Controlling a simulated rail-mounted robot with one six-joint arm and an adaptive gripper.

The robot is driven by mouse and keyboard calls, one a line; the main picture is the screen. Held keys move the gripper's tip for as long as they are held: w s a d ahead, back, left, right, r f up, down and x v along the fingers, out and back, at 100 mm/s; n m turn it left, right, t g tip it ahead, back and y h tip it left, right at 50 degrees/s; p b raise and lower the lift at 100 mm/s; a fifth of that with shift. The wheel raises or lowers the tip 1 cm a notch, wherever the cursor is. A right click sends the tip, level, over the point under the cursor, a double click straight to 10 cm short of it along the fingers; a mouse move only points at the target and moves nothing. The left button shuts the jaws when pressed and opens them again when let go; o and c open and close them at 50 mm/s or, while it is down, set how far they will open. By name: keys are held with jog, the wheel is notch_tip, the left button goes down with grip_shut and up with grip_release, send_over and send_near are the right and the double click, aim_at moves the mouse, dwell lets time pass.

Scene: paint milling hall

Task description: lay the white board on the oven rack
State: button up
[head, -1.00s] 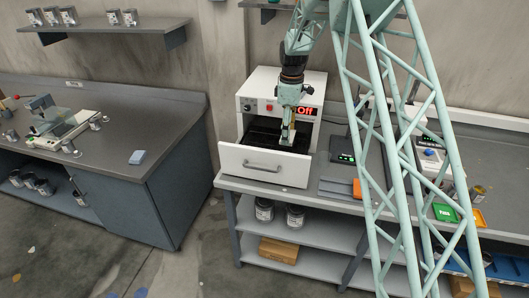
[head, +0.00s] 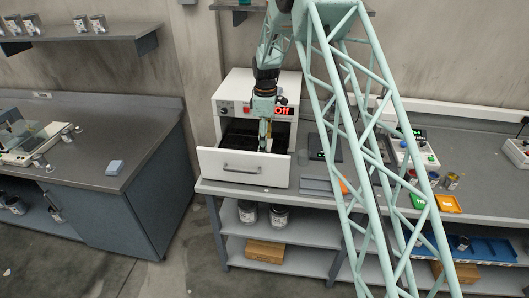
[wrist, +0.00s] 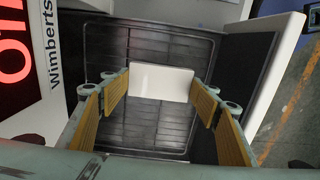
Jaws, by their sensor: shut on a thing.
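The white board (wrist: 160,82) is a plain rectangle between my fingertips in the wrist view. My gripper (wrist: 158,88) is shut on it, with a tan-padded finger at each side edge. Behind the board lies the dark oven rack (wrist: 150,45), a wire grid in the open drawer. In the head view my gripper (head: 265,142) points down into the drawer of the white oven (head: 235,93). The drawer front (head: 218,165) is pulled out. I cannot tell whether the board touches the rack.
The oven's red display (head: 283,112) reads Off. The drawer's white front wall (wrist: 265,80) stands close beside the fingers in the wrist view. A grey bench (head: 110,150) stands left. Coloured trays (head: 447,204) and instruments lie on the right bench.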

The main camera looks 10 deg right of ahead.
jog(key=shift+f, duration=0.75)
jog(key=shift+f, duration=0.1)
jog(key=shift+f, duration=1.75)
jog(key=shift+f, duration=0.15)
jog(key=o, duration=0.8)
jog(key=shift+o, duration=0.2)
notch_tip(320, 180, up, 12)
jog(key=shift+f, duration=0.1)
jog(key=shift+r, duration=0.25)
